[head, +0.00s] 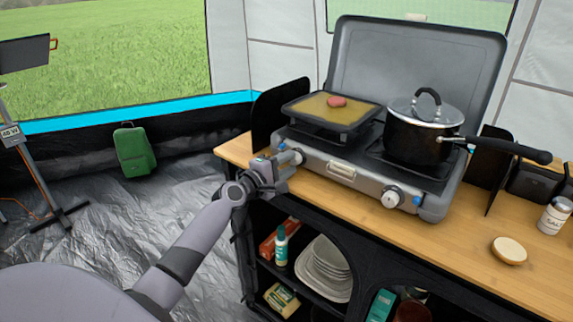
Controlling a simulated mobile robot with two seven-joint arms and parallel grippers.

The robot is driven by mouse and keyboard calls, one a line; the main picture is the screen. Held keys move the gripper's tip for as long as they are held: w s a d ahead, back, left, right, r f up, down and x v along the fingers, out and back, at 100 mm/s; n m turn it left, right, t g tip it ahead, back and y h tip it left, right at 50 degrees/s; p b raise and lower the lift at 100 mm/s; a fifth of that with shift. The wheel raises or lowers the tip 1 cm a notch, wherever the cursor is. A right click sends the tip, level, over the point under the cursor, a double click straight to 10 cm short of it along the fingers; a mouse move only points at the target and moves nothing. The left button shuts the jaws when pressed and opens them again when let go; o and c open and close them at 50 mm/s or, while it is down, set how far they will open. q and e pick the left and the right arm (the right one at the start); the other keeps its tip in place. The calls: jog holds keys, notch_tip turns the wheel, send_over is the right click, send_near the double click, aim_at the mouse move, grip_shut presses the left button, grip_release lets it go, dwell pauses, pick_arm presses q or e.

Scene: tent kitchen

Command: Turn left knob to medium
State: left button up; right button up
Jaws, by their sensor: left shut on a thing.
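A grey camping stove with two burners (337,175) stands on the wooden counter with its lid raised. Its left knob (293,155) is at the left end of the front panel and is partly hidden by my left gripper. My left gripper (284,167) comes in from the left and is shut on the left knob. The right knob (390,198) is round and silver, free on the front panel. The setting of the left knob cannot be read. My right gripper is not in view.
A pan (315,108) with a piece of food sits on the left burner. A black lidded pot (413,138) is on the right burner, its handle reaching right. A salt jar (555,215) and a round bread-like item (509,250) lie on the counter (450,246). Shelves are below.

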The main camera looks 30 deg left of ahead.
pick_arm(q)
jog(key=o, duration=1)
jog(key=shift+o, duration=0.2)
